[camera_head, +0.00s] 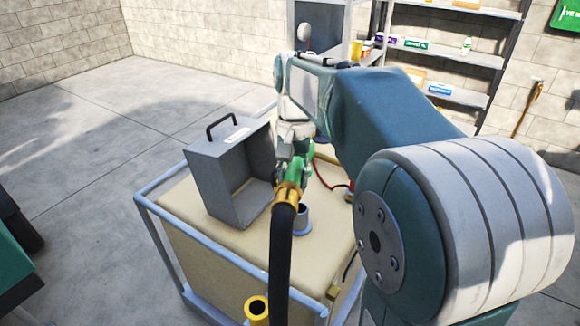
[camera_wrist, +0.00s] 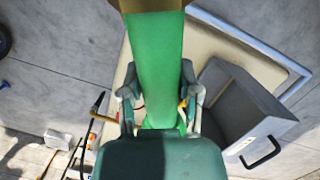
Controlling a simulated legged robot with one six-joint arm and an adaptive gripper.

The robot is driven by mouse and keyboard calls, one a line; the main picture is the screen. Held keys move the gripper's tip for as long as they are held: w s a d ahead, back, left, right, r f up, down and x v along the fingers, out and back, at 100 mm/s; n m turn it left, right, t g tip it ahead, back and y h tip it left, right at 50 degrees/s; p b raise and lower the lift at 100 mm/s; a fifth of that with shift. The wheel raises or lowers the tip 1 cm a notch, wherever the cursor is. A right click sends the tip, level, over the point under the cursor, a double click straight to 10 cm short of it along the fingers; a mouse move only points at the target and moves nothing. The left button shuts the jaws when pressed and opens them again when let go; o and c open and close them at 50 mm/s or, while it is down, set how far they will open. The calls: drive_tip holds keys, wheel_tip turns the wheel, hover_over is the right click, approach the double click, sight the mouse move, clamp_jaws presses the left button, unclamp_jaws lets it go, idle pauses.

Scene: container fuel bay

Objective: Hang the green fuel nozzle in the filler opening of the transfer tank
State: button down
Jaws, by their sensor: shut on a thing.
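The green fuel nozzle (camera_head: 300,170) is held above the transfer tank (camera_head: 235,245), a cream box in a blue-grey frame. Its brass collar (camera_head: 288,193) joins a thick black hose running down towards me. My gripper (camera_head: 297,150) is shut on the nozzle; in the wrist view both fingers (camera_wrist: 160,105) flank the green body (camera_wrist: 155,60). A short grey-blue collar with a dark mouth (camera_head: 302,217), which looks like the filler opening, stands on the tank top just right of the hose. The nozzle is apart from that mouth; its spout tip is hidden.
An open grey box with a black handle (camera_head: 218,170) stands on the tank top left of the nozzle, and shows in the wrist view (camera_wrist: 235,105). A yellow-rimmed tube (camera_head: 257,308) is at the near edge. Shelves (camera_head: 450,50) stand behind.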

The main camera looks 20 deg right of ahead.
drive_tip(key=shift+f, duration=2.7)
drive_tip(key=shift+f, duration=1.35)
drive_tip(key=shift+f, duration=2.35)
drive_tip(key=shift+c, duration=1.1)
unclamp_jaws()
